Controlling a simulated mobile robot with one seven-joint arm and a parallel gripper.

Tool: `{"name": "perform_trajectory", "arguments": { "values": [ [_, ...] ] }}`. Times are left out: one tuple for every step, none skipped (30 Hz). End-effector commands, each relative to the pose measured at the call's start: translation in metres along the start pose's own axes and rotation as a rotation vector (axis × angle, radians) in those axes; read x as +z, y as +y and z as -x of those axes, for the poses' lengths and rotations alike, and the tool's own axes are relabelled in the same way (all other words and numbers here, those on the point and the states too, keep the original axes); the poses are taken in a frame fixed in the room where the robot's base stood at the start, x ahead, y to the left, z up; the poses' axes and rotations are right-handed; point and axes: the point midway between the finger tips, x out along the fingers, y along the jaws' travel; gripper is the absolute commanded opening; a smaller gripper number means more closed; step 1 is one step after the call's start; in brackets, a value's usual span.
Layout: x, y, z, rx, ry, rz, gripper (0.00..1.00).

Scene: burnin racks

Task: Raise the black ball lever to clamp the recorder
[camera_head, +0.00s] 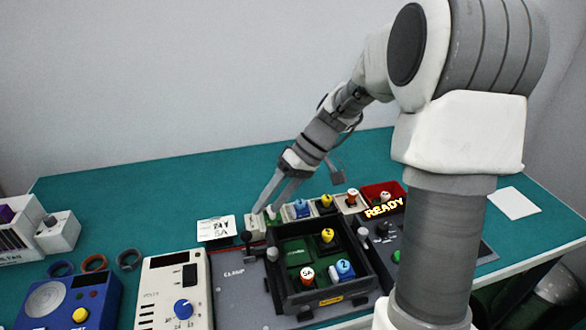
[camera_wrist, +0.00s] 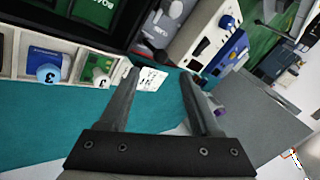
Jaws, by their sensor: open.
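The box holds several number-topped modules. My gripper (camera_head: 265,211) is open and empty, pointing down behind the lever and slightly right of it, apart from the ball. In the wrist view my gripper (camera_wrist: 159,73) has its fingers spread with a white label card (camera_wrist: 151,79) beyond the gap.
A row of bins (camera_head: 256,226) with numbered modules runs behind the box. A white meter with a blue knob (camera_head: 183,308) and a blue device (camera_head: 78,303) stand left. The teal table's back (camera_head: 160,185) is clear.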

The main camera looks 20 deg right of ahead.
Motion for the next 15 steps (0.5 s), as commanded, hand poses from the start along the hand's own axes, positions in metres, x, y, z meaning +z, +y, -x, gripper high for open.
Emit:
{"name": "perform_trajectory", "arguments": {
  "values": [
    [-0.001,0.000,0.015,0.004,0.004,-0.001,0.64],
    [-0.001,0.000,0.023,0.003,0.004,0.000,0.64],
    [-0.001,0.000,0.032,0.003,0.003,0.000,0.64],
    [-0.001,0.000,0.039,0.004,0.003,0.001,0.64],
    [-0.001,0.000,0.046,0.003,0.002,0.001,0.64],
    [-0.001,0.000,0.054,0.003,0.003,0.000,0.64],
    [-0.001,0.000,0.060,0.002,0.003,0.000,0.64],
    [0.000,0.000,0.065,0.002,0.003,0.000,0.64],
    [-0.001,0.000,0.071,0.002,0.002,0.000,0.64],
    [-0.001,0.000,0.075,0.002,0.002,0.000,0.64],
    [0.000,0.000,0.079,0.001,0.001,0.000,0.64],
    [-0.001,0.000,0.083,0.001,0.001,0.000,0.64],
    [0.000,0.000,0.085,0.001,0.001,0.000,0.64],
    [0.000,0.000,0.087,0.001,0.001,0.000,0.64],
    [0.000,0.000,0.089,0.000,0.000,0.000,0.64]
  ]
}}
